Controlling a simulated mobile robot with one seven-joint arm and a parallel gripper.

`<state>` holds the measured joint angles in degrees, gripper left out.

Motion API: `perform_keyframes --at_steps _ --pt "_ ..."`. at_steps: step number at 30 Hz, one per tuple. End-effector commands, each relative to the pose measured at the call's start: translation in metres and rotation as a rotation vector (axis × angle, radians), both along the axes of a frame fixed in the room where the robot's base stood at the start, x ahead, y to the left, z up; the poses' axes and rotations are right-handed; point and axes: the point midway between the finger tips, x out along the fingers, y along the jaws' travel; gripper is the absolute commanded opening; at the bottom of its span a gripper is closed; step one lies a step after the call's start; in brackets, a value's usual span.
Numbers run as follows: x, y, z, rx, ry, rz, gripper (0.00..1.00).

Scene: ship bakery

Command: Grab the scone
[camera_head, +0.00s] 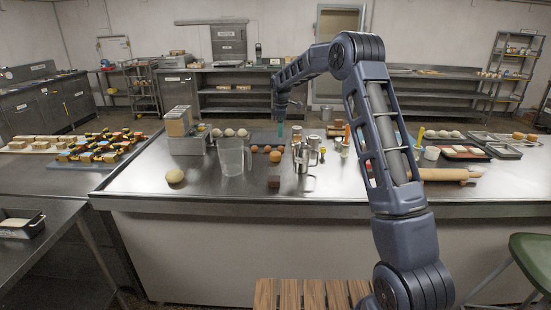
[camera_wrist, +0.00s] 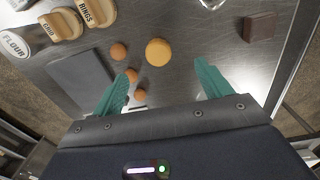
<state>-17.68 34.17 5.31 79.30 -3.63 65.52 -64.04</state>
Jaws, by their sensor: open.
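The round golden thing that I take for the scone (camera_wrist: 158,52) lies on the steel table in the wrist view, ahead of and between my open fingers. In the head view it seems to be the nearest of a few small brown round things (camera_head: 275,156). My gripper (camera_wrist: 160,85) is open and empty, with two teal fingers apart; it also shows in the head view (camera_head: 281,128), pointing down above the table. Smaller brown round things, probably eggs (camera_wrist: 118,51), lie beside the scone, and two of them are near the left finger.
A brown block (camera_wrist: 260,27) lies to the right in the wrist view. A clear jug (camera_head: 231,157) and steel pots (camera_head: 301,157) stand close by. A dark mat (camera_wrist: 85,80) and labelled wooden pieces (camera_wrist: 97,10) are on the left. The near left tabletop is mostly clear.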

Motion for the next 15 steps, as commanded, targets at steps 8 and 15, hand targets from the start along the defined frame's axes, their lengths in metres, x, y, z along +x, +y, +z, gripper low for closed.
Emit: perform_keyframes --at_steps 8,15 --pt "0.016 0.022 -0.030 -0.004 0.018 0.074 0.77" --pt "0.016 0.022 -0.052 -0.004 0.021 0.076 0.77"
